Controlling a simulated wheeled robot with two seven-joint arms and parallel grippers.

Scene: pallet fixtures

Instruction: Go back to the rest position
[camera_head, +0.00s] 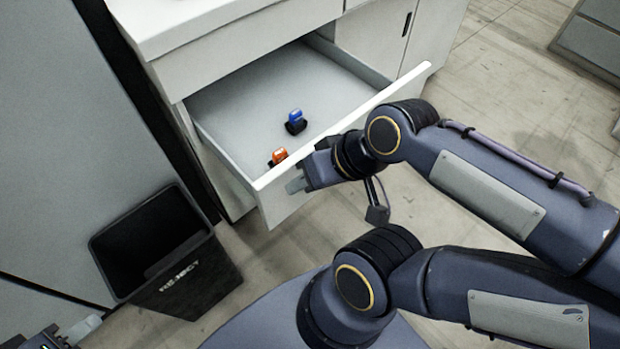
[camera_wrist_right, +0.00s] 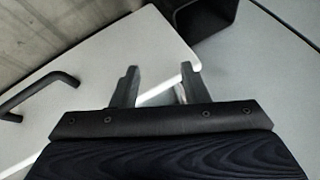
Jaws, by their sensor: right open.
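My right gripper (camera_head: 297,184) is beside the front panel of a pulled-out white drawer (camera_head: 230,105), on its outer side. In the right wrist view the two grey fingers of my right gripper (camera_wrist_right: 158,78) are apart with nothing between them. They show in front of the white drawer panel (camera_wrist_right: 105,65); whether they touch it I cannot tell. My left gripper (camera_head: 75,330) shows only in part at the bottom left corner of the head view, and its jaws are not clear.
The open drawer holds a blue item (camera_head: 295,116) and an orange item (camera_head: 278,156) with dark lower parts. A black REJECT bin (camera_head: 180,285) stands on the floor to the left. A dark bar handle (camera_wrist_right: 38,92) shows in the right wrist view. Floor (camera_head: 500,80) is clear behind my right arm.

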